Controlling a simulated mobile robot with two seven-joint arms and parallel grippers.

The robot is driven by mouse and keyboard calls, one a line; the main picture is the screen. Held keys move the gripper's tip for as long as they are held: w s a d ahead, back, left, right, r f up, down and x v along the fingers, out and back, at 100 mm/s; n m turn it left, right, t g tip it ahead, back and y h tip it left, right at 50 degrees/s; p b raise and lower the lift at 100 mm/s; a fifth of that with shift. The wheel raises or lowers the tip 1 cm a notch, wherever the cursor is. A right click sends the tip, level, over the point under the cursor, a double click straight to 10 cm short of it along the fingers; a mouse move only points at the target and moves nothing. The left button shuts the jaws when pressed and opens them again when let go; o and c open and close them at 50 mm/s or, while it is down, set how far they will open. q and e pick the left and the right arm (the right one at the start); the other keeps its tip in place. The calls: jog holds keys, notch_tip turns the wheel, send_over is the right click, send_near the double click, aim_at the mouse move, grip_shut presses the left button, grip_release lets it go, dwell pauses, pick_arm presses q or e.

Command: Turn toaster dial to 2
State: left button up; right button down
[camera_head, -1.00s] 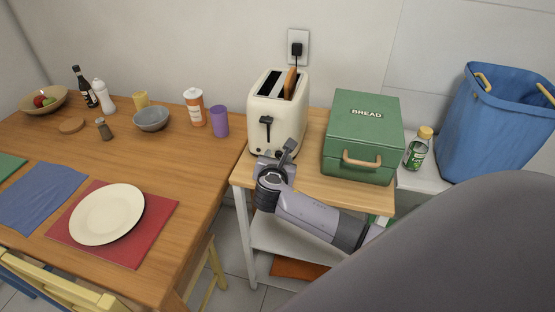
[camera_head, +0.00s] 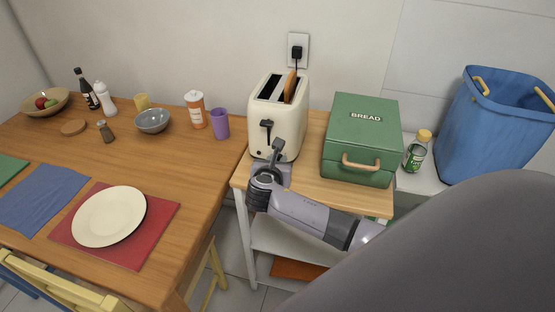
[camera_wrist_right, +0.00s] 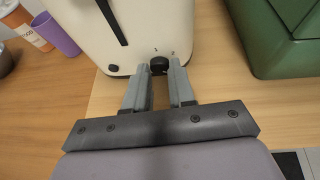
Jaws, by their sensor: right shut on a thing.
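The cream toaster (camera_head: 277,108) stands on the small wooden cart, with a slice of bread showing at its top and a black lever on its front. The toaster also fills the top of the right wrist view (camera_wrist_right: 145,30). Its black dial (camera_wrist_right: 159,65) sits low on the front face, with the marks 1 and 2 printed above it. My right gripper (camera_wrist_right: 160,72) is at the dial, its two fingertips shut on the dial's sides. In the head view the right gripper (camera_head: 272,155) partly hides the toaster's lower front. My left gripper is not in view.
A green bread box (camera_head: 362,140) stands just right of the toaster. A small bottle (camera_head: 417,150) and a blue bin (camera_head: 497,125) are further right. A purple cup (camera_head: 220,124) stands on the table to the left. A plug (camera_head: 296,52) is in the wall behind.

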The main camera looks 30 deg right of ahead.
jog(key=shift+w+a+n+g+h, duration=0.1)
jog(key=shift+n+g+h, duration=0.25)
jog(key=shift+n, duration=0.25)
jog(key=shift+w+a+n+g+h, duration=0.1)
jog(key=shift+n+g+h, duration=0.2)
jog(key=shift+n, duration=0.3)
jog(key=n+g, duration=0.1)
jog(key=n+h, duration=0.1)
jog(key=n, duration=0.1)
jog(key=shift+w+a+g+h, duration=0.1)
jog(key=shift+w+g+h, duration=0.05)
jog(key=shift+g+h, duration=0.15)
jog(key=n, duration=0.1)
jog(key=n+g+h, duration=0.1)
jog(key=n, duration=0.1)
jog(key=n+h, duration=0.1)
jog(key=shift+w+a+f+g+h, duration=0.15)
jog(key=shift+f+g+h, duration=0.1)
jog(key=shift+n, duration=0.4)
jog(key=c, duration=1)
grip_release()
jog(key=shift+o, duration=0.2)
jog(key=v, duration=0.7)
